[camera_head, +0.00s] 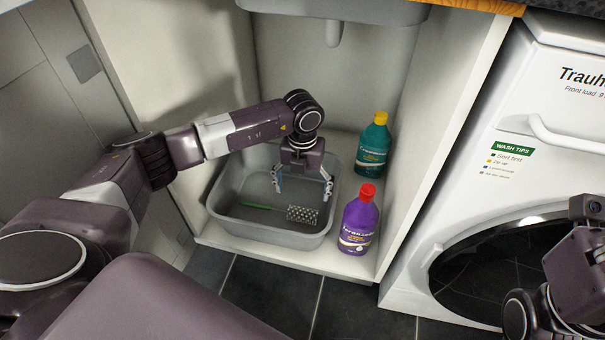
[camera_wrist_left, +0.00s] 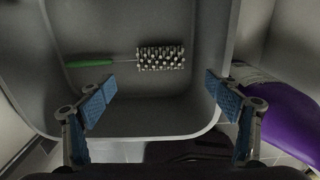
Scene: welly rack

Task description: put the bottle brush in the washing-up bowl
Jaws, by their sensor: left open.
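The bottle brush (camera_head: 302,215), with a green handle and a pale bristled head, lies on the floor of the grey washing-up bowl (camera_head: 265,236). In the left wrist view the brush (camera_wrist_left: 160,58) lies flat inside the bowl (camera_wrist_left: 150,122), handle to the left. My left gripper (camera_head: 302,185) is open and empty above the bowl, pointing down, apart from the brush. Its two blue-padded fingers are spread wide in the left wrist view (camera_wrist_left: 165,105). My right arm shows at the lower right edge of the head view, but its fingers cannot be made out.
A purple bottle with a red cap (camera_head: 358,222) stands just right of the bowl. A teal bottle with a yellow cap (camera_head: 374,148) stands behind it. The cabinet's side walls enclose the bowl, and a washing machine (camera_head: 545,140) stands to the right.

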